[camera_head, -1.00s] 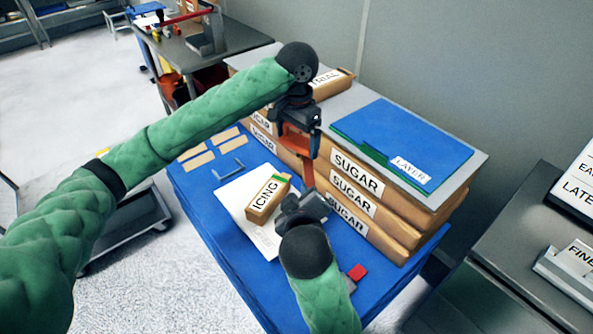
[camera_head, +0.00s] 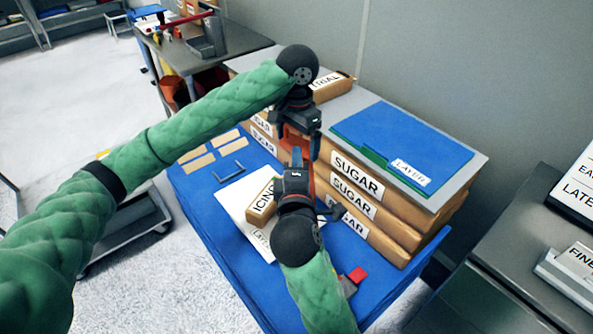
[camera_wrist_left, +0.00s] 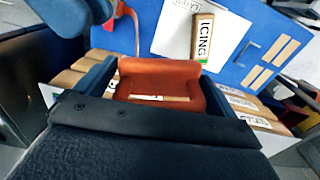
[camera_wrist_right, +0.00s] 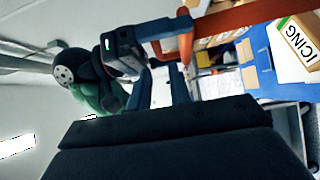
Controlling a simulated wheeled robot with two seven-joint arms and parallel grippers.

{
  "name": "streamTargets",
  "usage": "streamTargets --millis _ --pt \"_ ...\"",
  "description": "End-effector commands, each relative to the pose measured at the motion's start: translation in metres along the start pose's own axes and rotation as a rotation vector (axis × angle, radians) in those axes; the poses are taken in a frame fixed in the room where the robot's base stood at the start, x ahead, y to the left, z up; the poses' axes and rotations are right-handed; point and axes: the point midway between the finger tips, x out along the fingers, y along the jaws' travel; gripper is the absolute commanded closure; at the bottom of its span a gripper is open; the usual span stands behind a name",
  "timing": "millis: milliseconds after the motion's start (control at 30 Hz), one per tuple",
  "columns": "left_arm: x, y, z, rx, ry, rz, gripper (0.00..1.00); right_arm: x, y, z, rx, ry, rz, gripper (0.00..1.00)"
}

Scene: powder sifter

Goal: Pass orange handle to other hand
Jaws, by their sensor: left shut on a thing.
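The orange handle (camera_head: 300,135) hangs below my left gripper (camera_head: 297,118), by the sugar stack. The left wrist view shows my left gripper (camera_wrist_left: 155,85) shut on the orange handle (camera_wrist_left: 155,75). My right gripper (camera_head: 297,158) is just below and in front of the handle, pointing up at it. In the right wrist view my right gripper's fingers (camera_wrist_right: 160,85) are apart, and the orange handle (camera_wrist_right: 184,45) shows just past their tips. I cannot tell whether they touch it. The handle's lower part is partly hidden behind my right gripper.
The icing box (camera_head: 262,203) lies on white paper (camera_head: 233,200) on the blue table (camera_head: 200,195), close to my right wrist. Stacked sugar boxes (camera_head: 375,205) stand just right of the grippers, with a blue folder (camera_head: 400,140) on top.

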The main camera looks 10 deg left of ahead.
Motion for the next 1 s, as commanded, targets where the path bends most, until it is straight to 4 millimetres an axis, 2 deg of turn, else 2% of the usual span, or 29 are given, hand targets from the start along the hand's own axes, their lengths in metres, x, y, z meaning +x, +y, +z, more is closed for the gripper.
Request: streamTargets --millis 300,500,700,1000 --pt "0.000 0.000 0.000 0.000 0.000 0.000 0.32 0.051 0.001 0.000 0.001 0.000 0.001 0.80" --pt "0.000 0.000 0.000 0.000 0.000 0.000 0.32 0.074 0.000 0.000 0.001 -0.001 -0.001 0.80" --pt "0.000 0.000 0.000 0.001 0.001 0.000 0.32 0.084 0.000 0.000 0.002 0.000 -0.001 0.80" --pt "-0.001 0.000 0.000 0.000 0.001 0.000 0.32 0.085 -0.001 0.000 0.002 0.000 -0.002 0.82"
